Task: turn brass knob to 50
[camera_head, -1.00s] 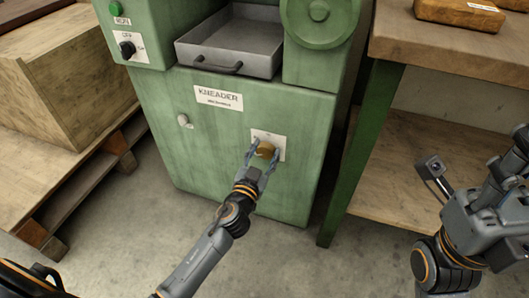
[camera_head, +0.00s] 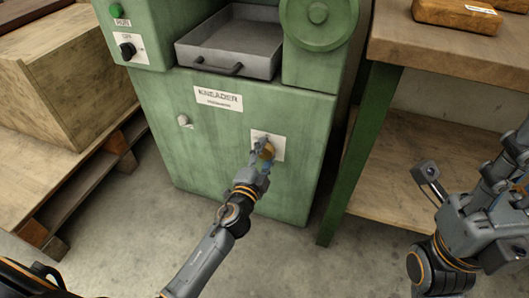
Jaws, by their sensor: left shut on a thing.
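The brass knob (camera_head: 268,151) sits on a pale dial plate (camera_head: 277,140) on the lower front of the green kneader machine (camera_head: 225,135). My left gripper (camera_head: 263,152) is at the knob, shut on it, and its fingers hide much of the knob. Any scale marks on the plate are too small to read. My right arm shows at the right edge of the head view; its fingertips are not visible.
A grey tray (camera_head: 235,48) sits in the machine above. A pale small knob (camera_head: 184,120) is left on the panel, and a black switch (camera_head: 127,50) is at upper left. A wooden workbench (camera_head: 460,45) stands right; a crate on a pallet (camera_head: 60,85) stands left.

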